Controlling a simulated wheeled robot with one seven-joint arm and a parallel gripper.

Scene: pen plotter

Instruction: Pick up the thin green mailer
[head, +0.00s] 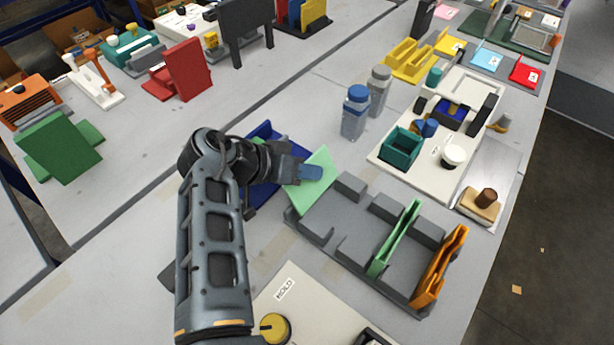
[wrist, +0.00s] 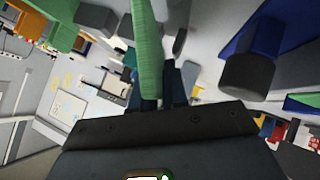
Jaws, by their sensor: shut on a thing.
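A thin light-green mailer (head: 314,194) is tilted in the air between my gripper and the left end of a grey slotted rack (head: 345,222). My gripper (head: 309,173) is shut on it, with a blue fingertip lying across its face. In the wrist view the mailer (wrist: 149,45) is seen nearly edge-on, running up from between my fingers (wrist: 160,88). In the head view I cannot tell whether its lower edge touches the rack. A second thin green panel (head: 398,238) stands upright in the rack.
An orange panel (head: 440,268) stands at the rack's right end. A dark blue holder (head: 262,186) is partly hidden behind my gripper. Blue and grey bottles (head: 356,112) stand beyond the rack. A white tray (head: 425,178) with a teal box lies to the right.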

